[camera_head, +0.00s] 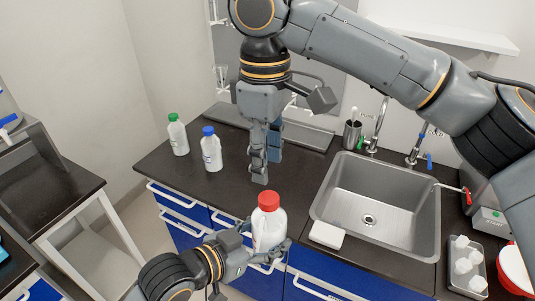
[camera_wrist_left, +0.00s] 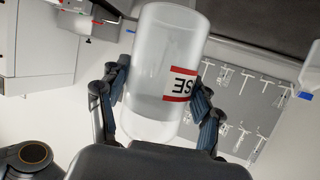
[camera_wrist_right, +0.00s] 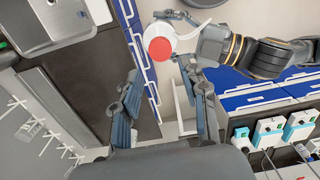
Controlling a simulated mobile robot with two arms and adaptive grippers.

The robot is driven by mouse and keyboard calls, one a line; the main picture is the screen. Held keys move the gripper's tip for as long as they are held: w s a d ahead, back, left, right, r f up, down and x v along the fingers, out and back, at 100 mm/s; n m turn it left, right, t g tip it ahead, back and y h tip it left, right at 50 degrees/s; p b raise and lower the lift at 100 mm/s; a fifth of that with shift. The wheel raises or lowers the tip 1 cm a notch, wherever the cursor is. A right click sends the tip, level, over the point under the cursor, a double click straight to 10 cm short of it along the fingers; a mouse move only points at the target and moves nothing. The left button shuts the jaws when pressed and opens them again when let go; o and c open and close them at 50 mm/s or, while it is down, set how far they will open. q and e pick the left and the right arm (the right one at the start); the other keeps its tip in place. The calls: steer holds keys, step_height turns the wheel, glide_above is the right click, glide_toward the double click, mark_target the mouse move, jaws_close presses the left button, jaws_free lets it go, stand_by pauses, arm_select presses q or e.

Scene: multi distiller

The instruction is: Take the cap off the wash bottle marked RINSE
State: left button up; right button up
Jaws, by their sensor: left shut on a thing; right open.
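The white wash bottle (camera_head: 267,230) with a red cap (camera_head: 268,201) is held upright in front of the counter's near edge. In the left wrist view its red-bordered label (camera_wrist_left: 181,84) shows the letters "SE"; the rest is out of sight. My left gripper (camera_head: 264,242) is shut on the bottle's body, one finger on each side. The cap sits on the bottle, and it shows from above in the right wrist view (camera_wrist_right: 160,49). My right gripper (camera_head: 265,169) is open and empty, pointing down above the counter, behind the bottle and apart from the cap.
A green-capped bottle (camera_head: 178,135) and a blue-capped bottle (camera_head: 211,149) stand on the dark counter (camera_head: 165,170) at left. A sink (camera_head: 370,218) lies to the right, with a white block (camera_head: 326,234) at its near-left corner. A tray (camera_head: 480,252) of small bottles stands further right.

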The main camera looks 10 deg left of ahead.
mark_target(269, 197)
steer(key=shift+f+m, duration=0.25)
steer(key=shift+m, duration=0.15)
step_height(269, 197, down, 8)
steer(key=shift+s+d+r, duration=0.1)
steer(key=shift+s+r, duration=0.05)
steer(key=shift+r, duration=0.1)
jaws_close()
steer(key=shift+r, duration=0.15)
stand_by(0.6)
steer(key=shift+r, duration=1)
